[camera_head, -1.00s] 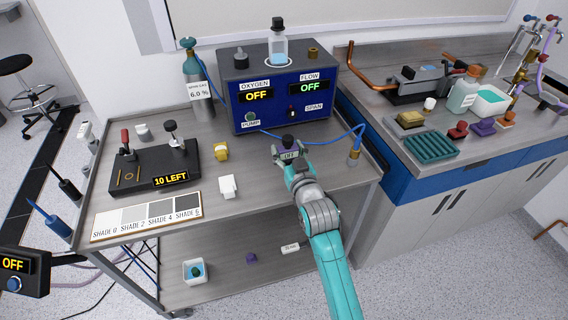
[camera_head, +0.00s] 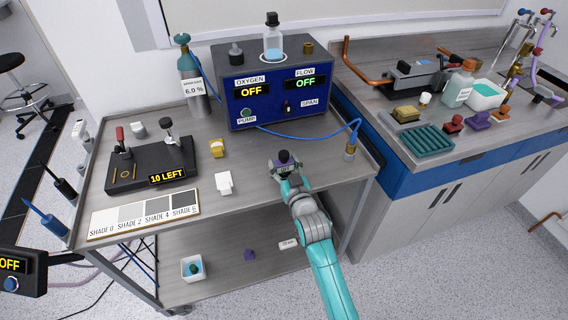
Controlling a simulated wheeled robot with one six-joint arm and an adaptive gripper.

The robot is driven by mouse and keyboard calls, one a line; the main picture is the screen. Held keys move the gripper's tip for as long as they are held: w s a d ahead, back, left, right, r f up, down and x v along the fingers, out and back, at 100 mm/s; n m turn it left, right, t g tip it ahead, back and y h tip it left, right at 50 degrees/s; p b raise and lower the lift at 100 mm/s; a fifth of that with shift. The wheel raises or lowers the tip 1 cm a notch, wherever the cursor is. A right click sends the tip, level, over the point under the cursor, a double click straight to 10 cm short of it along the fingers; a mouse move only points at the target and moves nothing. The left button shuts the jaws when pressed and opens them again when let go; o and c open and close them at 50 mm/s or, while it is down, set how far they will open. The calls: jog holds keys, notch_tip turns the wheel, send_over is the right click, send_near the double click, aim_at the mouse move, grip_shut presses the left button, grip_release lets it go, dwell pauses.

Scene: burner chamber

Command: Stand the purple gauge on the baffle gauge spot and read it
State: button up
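My gripper (camera_head: 284,167) is over the front right of the cart top, in front of the blue analyser. A small dark, purplish knob-like thing with a small grey labelled face (camera_head: 285,157) shows at its fingertips. I cannot tell whether the fingers grip it or whether it is the purple gauge. A small purple block (camera_head: 478,121) sits on the right bench between a red and an orange one. Another small purple piece (camera_head: 249,254) lies on the cart's lower shelf. I cannot make out a marked baffle gauge spot.
The blue analyser (camera_head: 262,100) stands at the cart's back, with a blue hose curving right to a brass fitting (camera_head: 350,150). A black fixture (camera_head: 150,178), yellow piece (camera_head: 216,148), white piece (camera_head: 224,183) and shade card (camera_head: 105,222) occupy the left. A green rack (camera_head: 428,140) is on the bench.

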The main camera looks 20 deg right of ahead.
jog(key=o, duration=0.4)
jog(key=shift+o, duration=0.2)
jog(key=shift+s+r, duration=0.1)
jog(key=shift+r, duration=0.05)
jog(key=s, duration=1.2)
